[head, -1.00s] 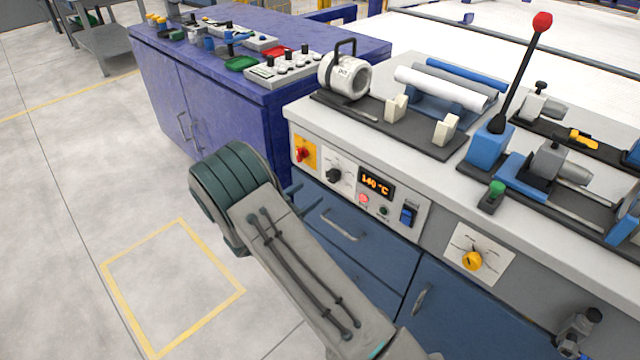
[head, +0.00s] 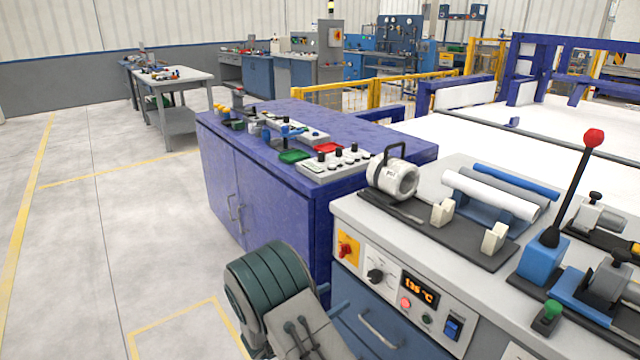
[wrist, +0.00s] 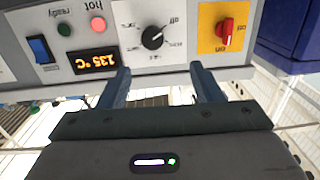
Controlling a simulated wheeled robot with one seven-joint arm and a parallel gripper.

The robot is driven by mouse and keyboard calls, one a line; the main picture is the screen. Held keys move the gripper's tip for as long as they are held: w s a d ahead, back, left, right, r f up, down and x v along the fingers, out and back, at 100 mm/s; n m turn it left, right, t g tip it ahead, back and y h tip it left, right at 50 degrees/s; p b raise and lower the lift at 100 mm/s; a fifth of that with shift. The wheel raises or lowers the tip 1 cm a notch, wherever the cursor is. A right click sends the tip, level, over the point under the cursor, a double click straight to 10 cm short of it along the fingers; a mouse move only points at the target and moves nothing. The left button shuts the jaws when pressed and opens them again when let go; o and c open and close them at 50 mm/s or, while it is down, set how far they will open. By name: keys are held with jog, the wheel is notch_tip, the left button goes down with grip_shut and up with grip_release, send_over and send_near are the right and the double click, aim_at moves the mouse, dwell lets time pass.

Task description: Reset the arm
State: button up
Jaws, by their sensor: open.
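My gripper (wrist: 164,80) is open in the wrist view, with two dark blue fingers wide apart and nothing between them. Beyond the fingers is the front control panel (wrist: 190,58) of the bench, seen upside down. My arm's dark green, ribbed joint shows at the bottom of the head view, in front of the bench; most of the arm is cut off by the lower edge.
The grey-white bench (head: 360,215) holds a white heater ring (head: 392,178), white, grey and blue pipes (head: 492,196) and a red-knobbed lever (head: 570,190). A purple cabinet (head: 265,190) adjoins it. Open floor (head: 100,240) lies left.

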jog(key=w+r+n+t+y+p, duration=0.1)
jog(key=w+r+y+p, duration=0.2)
jog(key=w+r+y, duration=0.35)
jog(key=s+r+n+g+y+p, duration=0.1)
jog(key=s+r+n+y+p, duration=0.2)
jog(key=r, duration=0.6)
jog(key=s+r+n+y+p, duration=0.25)
jog(key=r+y, duration=0.25)
jog(key=r, duration=0.4)
jog(key=s+d+r+n+g+p, duration=0.1)
jog(key=s+d+r+g+p, duration=0.1)
jog(key=s, duration=0.8)
jog(key=s+d+r+n+g+p, duration=0.1)
jog(key=s+d+r+g+p, duration=0.2)
jog(key=s, duration=0.7)
jog(key=s+d+r+n+g+p, duration=0.1)
jog(key=s+d+r+g+p, duration=0.1)
jog(key=s+d, duration=0.4)
jog(key=s+r+g, duration=0.1)
jog(key=s+r, duration=0.1)
jog(key=s, duration=0.2)
jog(key=shift+s+d+r+n+h, duration=0.2)
jog(key=shift+d+n+h, duration=0.05)
jog(key=shift+n+h, duration=0.1)
jog(key=shift+c, duration=0.3)
